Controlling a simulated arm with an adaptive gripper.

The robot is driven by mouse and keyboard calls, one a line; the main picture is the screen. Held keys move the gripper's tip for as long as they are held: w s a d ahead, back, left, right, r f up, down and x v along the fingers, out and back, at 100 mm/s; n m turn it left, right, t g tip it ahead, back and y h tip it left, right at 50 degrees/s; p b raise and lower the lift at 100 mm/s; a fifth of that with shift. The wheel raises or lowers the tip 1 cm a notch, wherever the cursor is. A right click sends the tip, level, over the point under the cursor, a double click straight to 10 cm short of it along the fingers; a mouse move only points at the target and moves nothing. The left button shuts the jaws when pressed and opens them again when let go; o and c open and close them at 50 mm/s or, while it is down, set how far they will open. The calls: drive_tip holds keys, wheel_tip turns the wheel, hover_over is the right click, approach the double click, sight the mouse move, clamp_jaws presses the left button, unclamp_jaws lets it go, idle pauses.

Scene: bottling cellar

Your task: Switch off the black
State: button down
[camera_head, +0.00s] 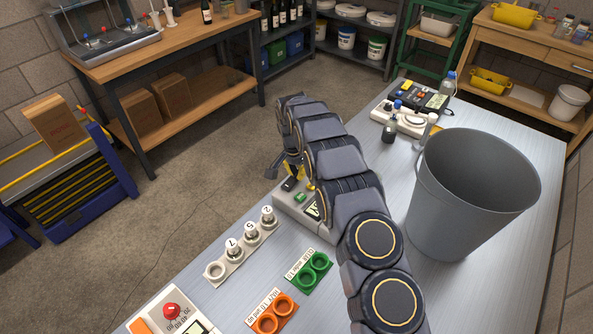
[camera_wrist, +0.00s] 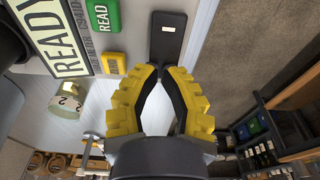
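A black rocker switch (camera_wrist: 167,40) sits on the end of a light grey instrument (camera_head: 287,201). In the head view the switch (camera_head: 290,184) lies beside my gripper (camera_head: 293,170), partly hidden by my arm.
The instrument has a display reading READY (camera_wrist: 58,35), a green READ button (camera_wrist: 104,18) and a yellow button (camera_wrist: 115,62). A white rack (camera_head: 238,258) of numbered vials, green holders (camera_head: 312,270) and orange holders (camera_head: 271,315) stand nearby. A grey bucket (camera_head: 470,200) stands right of my arm.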

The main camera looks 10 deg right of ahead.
drive_tip(key=shift+w+f+g+y, duration=0.15)
drive_tip(key=shift+f+g+y, duration=0.15)
drive_tip(key=shift+y, duration=0.1)
drive_tip(key=shift+r, duration=0.2)
drive_tip(key=shift+r, duration=0.65)
drive_tip(key=shift+r, duration=0.1)
wheel_tip(320, 180, up, 14)
drive_tip(key=w+d, duration=0.1)
drive_tip(key=shift+w+d+f, duration=0.2)
drive_tip(key=shift+w+d, duration=0.05)
drive_tip(key=shift+d, duration=0.05)
